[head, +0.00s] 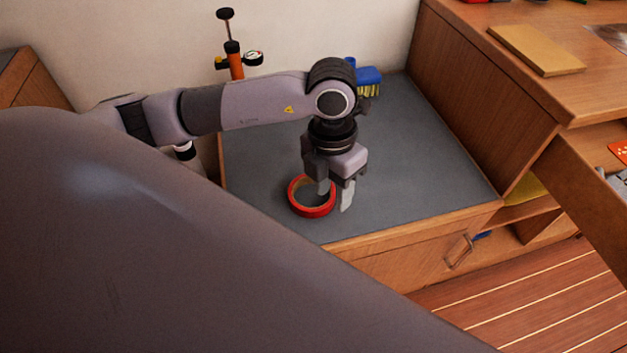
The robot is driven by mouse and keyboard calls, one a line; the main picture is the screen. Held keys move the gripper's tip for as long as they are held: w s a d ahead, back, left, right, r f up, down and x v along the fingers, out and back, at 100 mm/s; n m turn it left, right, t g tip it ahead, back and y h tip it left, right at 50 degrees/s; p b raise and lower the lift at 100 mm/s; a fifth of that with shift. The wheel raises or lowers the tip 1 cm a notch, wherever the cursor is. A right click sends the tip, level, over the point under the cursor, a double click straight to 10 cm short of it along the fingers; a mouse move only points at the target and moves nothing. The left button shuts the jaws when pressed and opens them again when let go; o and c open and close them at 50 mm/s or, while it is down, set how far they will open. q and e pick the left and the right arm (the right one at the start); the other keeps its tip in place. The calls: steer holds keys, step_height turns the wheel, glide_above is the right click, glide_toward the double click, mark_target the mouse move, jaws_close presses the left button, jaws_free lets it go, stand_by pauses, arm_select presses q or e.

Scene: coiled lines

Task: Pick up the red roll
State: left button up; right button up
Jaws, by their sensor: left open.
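The red roll (311,211), a ring with a yellowish inner face, lies flat on the grey top (420,170) of a low wooden cabinet. My left gripper (335,200) points down over its right side. The jaws are open. One finger appears over the ring's opening and the other to the right of its outer edge, so the ring's right wall seems to lie between them. The fingers hide part of that wall, and I cannot tell whether they touch it. My right gripper is not in view.
A blue brush (368,76) with yellow bristles lies at the back behind my left wrist. An orange and black pump-like tool (235,60) stands at the back left. A higher wooden desk (500,90) bounds the right side. The grey top's front right is clear.

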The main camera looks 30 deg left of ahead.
mark_target(328, 203)
arm_select(q)
steer(key=shift+w+a+y, duration=0.4)
steer(key=shift+w+a, duration=0.05)
steer(key=shift+a, duration=0.35)
steer(key=shift+w+a+f, duration=0.1)
steer(key=shift+a+f, duration=0.1)
steer(key=shift+f, duration=0.05)
steer(key=f, duration=0.4)
steer(key=f+b, duration=0.1)
steer(key=f, duration=0.1)
steer(key=shift+w+d+f, duration=0.15)
steer(key=shift+w+f, duration=0.05)
steer(key=shift+w, duration=0.1)
jaws_close()
